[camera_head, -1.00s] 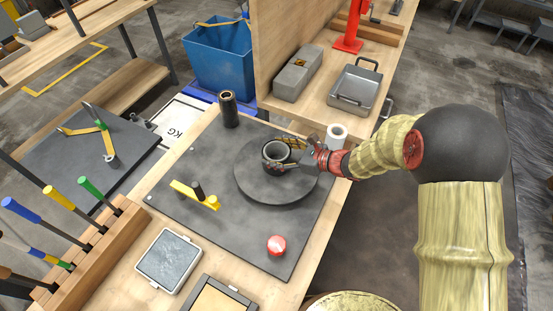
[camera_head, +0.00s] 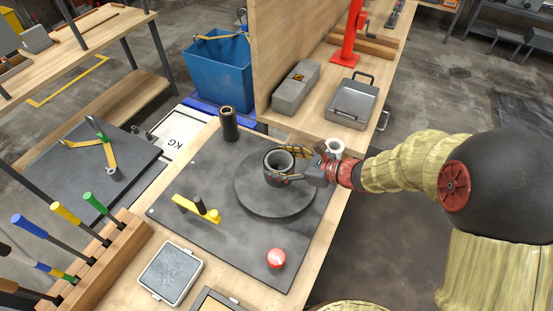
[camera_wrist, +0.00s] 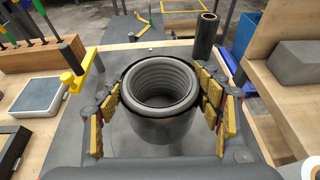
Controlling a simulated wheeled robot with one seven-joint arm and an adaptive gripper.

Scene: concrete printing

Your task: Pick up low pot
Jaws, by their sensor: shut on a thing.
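The low pot (camera_head: 278,167) is a short, dark grey, round vessel with a ribbed inside. In the head view it is over the round dark turntable (camera_head: 265,200); I cannot tell for sure whether it is clear of it. My gripper (camera_head: 287,165) comes from the right and is shut on the pot. In the wrist view the pot (camera_wrist: 160,105) stands upright between the yellow-padded fingers of my gripper (camera_wrist: 161,108), one on each side. Its open top faces up and looks empty.
A tall dark cylinder (camera_head: 229,124) stands at the mat's back edge. A yellow tool (camera_head: 196,208) and a red button (camera_head: 276,258) are on the dark mat. A white roll (camera_head: 334,147) is just behind my gripper. A grey block (camera_head: 295,88) and metal box (camera_head: 352,103) sit behind.

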